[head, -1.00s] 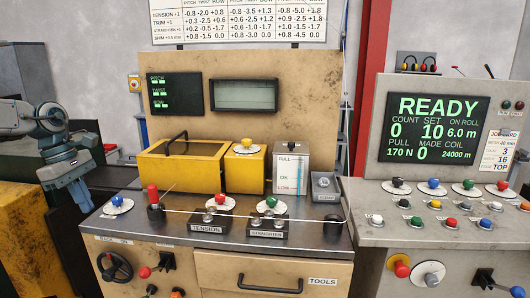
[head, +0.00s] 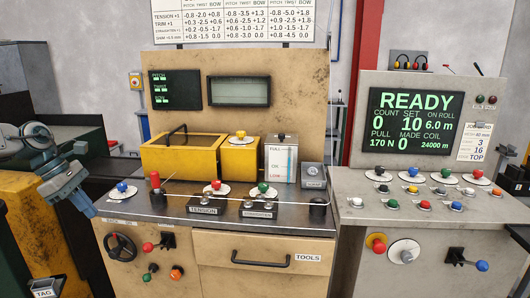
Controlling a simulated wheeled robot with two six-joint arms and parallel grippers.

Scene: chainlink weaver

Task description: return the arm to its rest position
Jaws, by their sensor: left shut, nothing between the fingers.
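My left arm comes in from the left edge. Its blue-grey gripper (head: 86,210) points down and to the right, shut and empty. In the picture it lies just left of the workbench's left edge, beside the blue knob (head: 122,188) on its white dial. I cannot tell whether there is a gap in depth. My right gripper is not in view.
The workbench (head: 330,224) carries a yellow box (head: 190,158), a red-handled post (head: 155,182) and a wire across its top. A grey control console (head: 350,180) with a READY screen (head: 425,118) stands at the right. A TAG box (head: 45,287) sits at the lower left.

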